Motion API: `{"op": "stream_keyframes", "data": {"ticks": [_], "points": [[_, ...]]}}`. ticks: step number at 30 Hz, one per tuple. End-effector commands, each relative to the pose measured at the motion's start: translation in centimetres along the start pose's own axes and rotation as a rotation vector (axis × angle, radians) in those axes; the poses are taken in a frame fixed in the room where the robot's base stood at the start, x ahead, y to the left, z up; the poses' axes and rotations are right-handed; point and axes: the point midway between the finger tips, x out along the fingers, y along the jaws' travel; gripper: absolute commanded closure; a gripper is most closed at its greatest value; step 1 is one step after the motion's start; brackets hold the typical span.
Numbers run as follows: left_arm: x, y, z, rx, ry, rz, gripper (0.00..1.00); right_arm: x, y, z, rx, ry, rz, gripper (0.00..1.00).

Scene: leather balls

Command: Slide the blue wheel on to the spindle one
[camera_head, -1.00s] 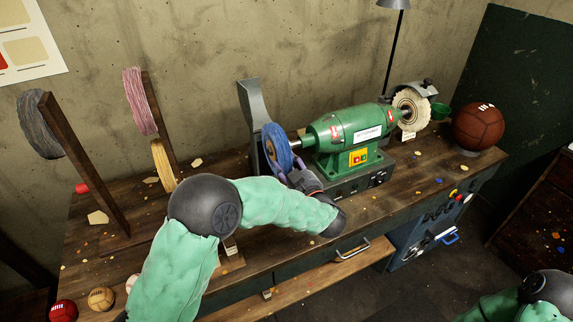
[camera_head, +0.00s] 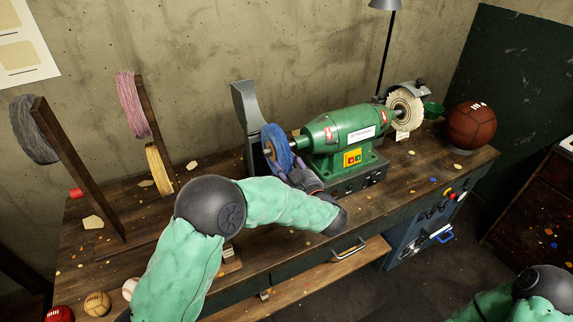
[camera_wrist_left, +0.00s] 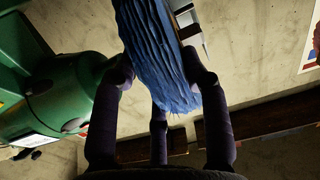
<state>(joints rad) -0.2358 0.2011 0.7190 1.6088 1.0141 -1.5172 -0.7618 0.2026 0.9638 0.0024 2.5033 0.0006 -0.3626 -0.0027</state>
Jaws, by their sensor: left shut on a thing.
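The blue wheel (camera_head: 279,151) is upright at the left end of the green bench grinder (camera_head: 342,137), in line with its left spindle (camera_head: 296,144). A grey stub shows at the wheel's outer face, so the wheel appears to be around the spindle. My left gripper (camera_head: 297,178) is shut on the wheel's lower rim. In the left wrist view the dark fingers touch the blue wheel (camera_wrist_left: 155,55), with the green motor (camera_wrist_left: 65,90) to the left and a metal end (camera_wrist_left: 188,20) to the right. My right gripper is out of view; only part of that arm shows.
A grey metal bracket (camera_head: 249,125) stands just left of the wheel. A cream wheel (camera_head: 405,110) sits on the far spindle. Wooden posts (camera_head: 80,170) hold thread spools at the left. A brown ball (camera_head: 470,126) rests at the right. Scraps litter the workbench (camera_head: 180,225).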

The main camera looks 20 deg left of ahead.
Motion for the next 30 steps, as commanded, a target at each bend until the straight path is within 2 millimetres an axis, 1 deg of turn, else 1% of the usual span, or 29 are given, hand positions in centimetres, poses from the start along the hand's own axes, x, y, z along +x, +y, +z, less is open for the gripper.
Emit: {"op": "stream_keyframes", "data": {"ticks": [3,4,5,6,7,16,20,23,30], "points": [[0.0,0.2,-0.1,-0.001,0.002,0.001,0.97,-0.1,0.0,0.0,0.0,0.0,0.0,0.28],[0.0,0.2,-0.1,-0.001,0.002,0.001,0.49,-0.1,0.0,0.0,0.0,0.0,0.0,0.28],[0.0,0.2,-0.1,-0.001,0.002,0.001,0.41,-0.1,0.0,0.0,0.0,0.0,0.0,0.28],[0.0,0.2,-0.1,-0.001,0.002,0.001,0.3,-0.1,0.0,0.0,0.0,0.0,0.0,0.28],[0.0,0.2,-0.1,-0.001,0.002,0.001,0.28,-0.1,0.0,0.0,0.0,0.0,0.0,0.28],[-0.1,0.2,0.1,0.001,-0.001,0.001,0.28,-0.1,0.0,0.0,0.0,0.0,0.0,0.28],[-0.7,0.3,0.1,0.001,-0.002,0.003,0.28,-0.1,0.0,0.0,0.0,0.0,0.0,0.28],[-2.0,0.3,0.0,0.001,0.0,0.005,0.28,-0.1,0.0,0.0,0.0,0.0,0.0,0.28],[-6.7,0.3,0.0,0.0,0.001,0.006,0.28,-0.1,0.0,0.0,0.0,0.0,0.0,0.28]]}}
